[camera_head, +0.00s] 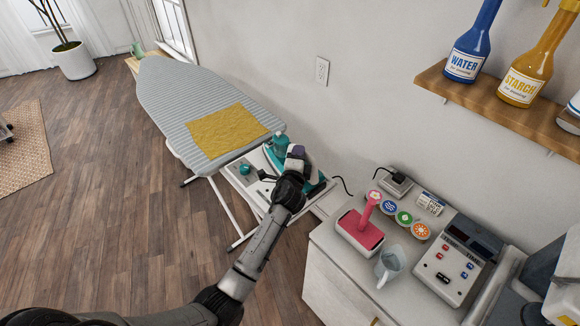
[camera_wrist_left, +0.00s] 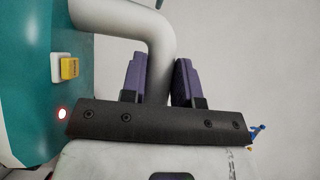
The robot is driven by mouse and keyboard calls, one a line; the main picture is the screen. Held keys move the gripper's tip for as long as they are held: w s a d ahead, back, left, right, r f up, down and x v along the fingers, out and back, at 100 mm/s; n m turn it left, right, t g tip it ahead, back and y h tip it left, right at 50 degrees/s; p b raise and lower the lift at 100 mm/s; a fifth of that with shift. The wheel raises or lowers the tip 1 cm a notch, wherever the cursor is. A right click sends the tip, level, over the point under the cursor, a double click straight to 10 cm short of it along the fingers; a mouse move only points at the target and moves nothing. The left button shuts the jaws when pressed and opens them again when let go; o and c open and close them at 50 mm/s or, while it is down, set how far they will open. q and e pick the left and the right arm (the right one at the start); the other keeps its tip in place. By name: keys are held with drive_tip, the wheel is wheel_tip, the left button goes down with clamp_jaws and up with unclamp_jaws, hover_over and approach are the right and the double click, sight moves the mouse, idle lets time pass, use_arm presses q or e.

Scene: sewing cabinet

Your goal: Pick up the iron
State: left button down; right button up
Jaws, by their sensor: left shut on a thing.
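The teal and white iron (camera_head: 282,144) is at the end of the ironing board, by its stand, in the head view. My left gripper (camera_head: 296,152) is at the iron and hides part of it. In the left wrist view the iron's teal body (camera_wrist_left: 28,70) fills the left side, with a yellow button and a lit red light. Its thick white handle (camera_wrist_left: 157,52) passes between the two purple fingers of my left gripper (camera_wrist_left: 160,82), which is shut on it. Whether the iron's base touches its rest is hidden. My right gripper is not in view.
The ironing board (camera_head: 165,90) carries a yellow cloth (camera_head: 222,130). A shelf (camera_head: 500,108) with bottles is above.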

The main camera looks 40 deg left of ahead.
use_arm(q)
drive_tip(key=shift+r, duration=0.15)
idle(0.3)
drive_tip(key=shift+r, duration=0.15)
